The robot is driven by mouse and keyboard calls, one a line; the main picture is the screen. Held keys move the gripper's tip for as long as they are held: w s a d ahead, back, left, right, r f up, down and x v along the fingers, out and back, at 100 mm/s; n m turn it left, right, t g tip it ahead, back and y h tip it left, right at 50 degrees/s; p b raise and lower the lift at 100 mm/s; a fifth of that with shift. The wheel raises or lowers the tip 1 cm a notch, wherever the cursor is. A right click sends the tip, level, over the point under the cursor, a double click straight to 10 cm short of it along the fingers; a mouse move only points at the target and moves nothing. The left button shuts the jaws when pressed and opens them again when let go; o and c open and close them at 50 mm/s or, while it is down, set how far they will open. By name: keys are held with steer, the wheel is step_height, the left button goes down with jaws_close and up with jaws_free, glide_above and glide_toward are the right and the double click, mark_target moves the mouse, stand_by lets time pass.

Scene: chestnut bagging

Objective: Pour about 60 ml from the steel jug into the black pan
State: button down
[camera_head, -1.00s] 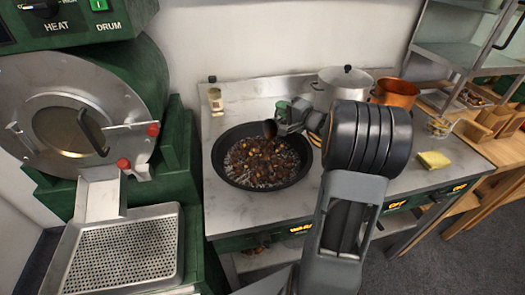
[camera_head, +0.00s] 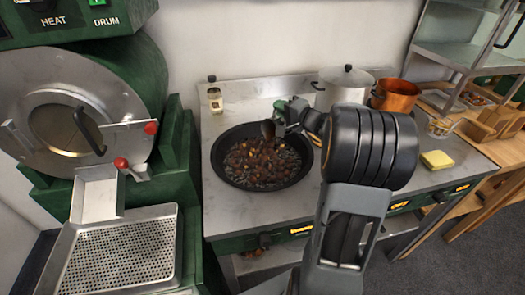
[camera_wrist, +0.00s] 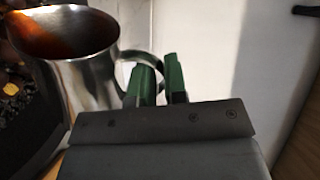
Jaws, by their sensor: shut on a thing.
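The steel jug (camera_wrist: 88,88) has brownish liquid or a brown reflection inside its mouth in the wrist view; I cannot tell which. Its handle is between the green fingers of my gripper (camera_wrist: 160,84), which is shut on it. In the head view, the jug (camera_head: 268,130) looks small and dark, over the back right part of the black pan (camera_head: 262,187), with its mouth towards the pan. My gripper (camera_head: 290,114) is at the pan's back right. The pan holds several brown chestnuts (camera_head: 258,158) on a dark bed. No stream of liquid is clearly visible.
A lidded pot (camera_head: 345,86) and a copper pot (camera_head: 396,95) stand at the back right of the steel counter (camera_head: 225,212). A small jar (camera_head: 215,99) is behind the pan. A yellow sponge (camera_head: 436,159) lies at right. The drum roaster (camera_head: 75,120) stands at left.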

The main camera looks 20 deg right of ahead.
steer(key=shift+r, duration=0.1)
steer(key=shift+w+d+r+p, duration=0.1)
steer(key=shift+d+r+p, duration=0.15)
steer(key=shift+p, duration=0.65)
steer(key=d+f+m, duration=0.1)
steer(key=w+d+m+p, duration=0.1)
steer(key=d+m, duration=0.1)
steer(key=shift+f, duration=0.4)
steer(key=shift+w+d+m, duration=0.15)
steer(key=shift+d+m, duration=0.15)
steer(key=shift+m, duration=0.2)
steer(key=shift+w+d+f+m+y, duration=0.25)
steer(key=shift+d+f+m, duration=0.25)
steer(key=shift+f+m, duration=0.35)
steer(key=shift+r, duration=0.1)
